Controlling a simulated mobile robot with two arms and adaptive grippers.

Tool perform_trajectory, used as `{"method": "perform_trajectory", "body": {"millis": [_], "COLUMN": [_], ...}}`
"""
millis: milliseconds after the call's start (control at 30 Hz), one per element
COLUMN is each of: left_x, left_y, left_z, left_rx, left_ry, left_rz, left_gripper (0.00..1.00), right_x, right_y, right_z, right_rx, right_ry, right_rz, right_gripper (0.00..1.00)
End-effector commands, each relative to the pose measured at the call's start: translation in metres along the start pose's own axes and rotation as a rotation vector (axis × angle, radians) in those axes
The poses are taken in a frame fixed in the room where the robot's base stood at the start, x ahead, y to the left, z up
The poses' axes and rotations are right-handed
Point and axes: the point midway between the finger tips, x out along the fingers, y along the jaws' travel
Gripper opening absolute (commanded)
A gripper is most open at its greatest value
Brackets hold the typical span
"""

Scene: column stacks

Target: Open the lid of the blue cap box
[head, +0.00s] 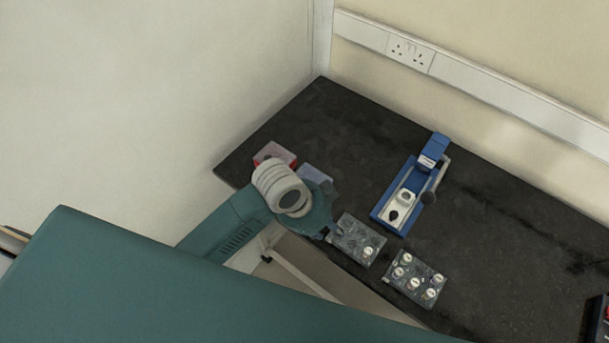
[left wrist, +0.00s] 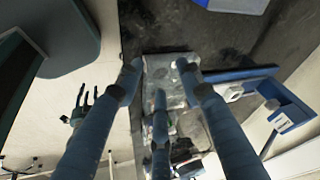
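The blue cap box (head: 316,174) stands near the left edge of the dark bench in the head view, partly hidden behind my left wrist. Its lid looks closed, but the arm covers much of it. A blue box at the top edge of the left wrist view (left wrist: 236,5) appears to be the same one. My left gripper (head: 334,232) is beside the box, over the clear tray at the bench's front edge. In the left wrist view its fingers (left wrist: 160,72) are spread and empty. My right gripper (left wrist: 84,103) hangs away from the bench, with its small fingers apart.
A red box (head: 267,150) stands behind the blue one. One clear tray (head: 348,229) lies under my left gripper; another (head: 404,284) holds several capped vials. A blue and white device (head: 383,212) stands mid-bench. The bench's right side is mostly clear; a wall rises behind.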

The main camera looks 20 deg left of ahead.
Motion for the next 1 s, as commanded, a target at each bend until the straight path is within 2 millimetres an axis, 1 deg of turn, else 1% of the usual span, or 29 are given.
{"method": "perform_trajectory", "body": {"millis": [33,100,167,200,267,300,400,500,600,733,867,1000], "left_x": [-0.006,-0.012,-0.019,-0.026,-0.037,-0.045,-0.068,-0.091,-0.108,-0.118,-0.111,-0.089], "left_y": [-0.013,-0.025,-0.038,-0.047,-0.062,-0.073,-0.099,-0.12,-0.135,-0.143,-0.142,-0.138], "left_z": [-0.011,-0.021,-0.027,-0.027,-0.025,-0.022,-0.011,0.0,0.008,0.014,0.019,0.027], "left_rx": [0.123,0.318,0.5,0.618,0.782,0.881,1.085,1.228,1.316,1.37,1.38,1.38], "left_ry": [-0.005,-0.018,-0.039,-0.059,-0.089,-0.11,-0.16,-0.194,-0.213,-0.22,-0.219,-0.218], "left_rz": [0.009,0.04,0.073,0.098,0.137,0.164,0.234,0.295,0.34,0.373,0.381,0.382], "left_gripper": [0.37,0.37,0.37,0.37,0.37,0.37,0.37,0.37,0.37,0.37,0.37,0.37], "right_x": [-0.002,-0.004,-0.005,-0.006,-0.007,-0.008,-0.01,-0.011,-0.012,-0.013,-0.017,-0.024], "right_y": [-0.002,-0.006,-0.009,-0.011,-0.014,-0.014,-0.014,-0.013,-0.011,-0.008,-0.006,-0.004], "right_z": [-0.005,-0.008,-0.009,-0.009,-0.009,-0.009,-0.008,-0.007,-0.006,-0.004,-0.002,-0.002], "right_rx": [0.001,0.002,0.002,0.002,0.002,0.001,0.0,0.0,-0.001,-0.002,-0.002,-0.001], "right_ry": [0.007,0.012,0.013,0.012,0.012,0.011,0.01,0.008,0.007,0.003,0.0,-0.001], "right_rz": [-0.002,-0.006,-0.01,-0.013,-0.015,-0.016,-0.016,-0.015,-0.013,-0.01,-0.007,-0.005], "right_gripper": [0.4,0.4,0.4,0.4,0.4,0.4,0.4,0.4,0.4,0.4,0.4,0.4]}}
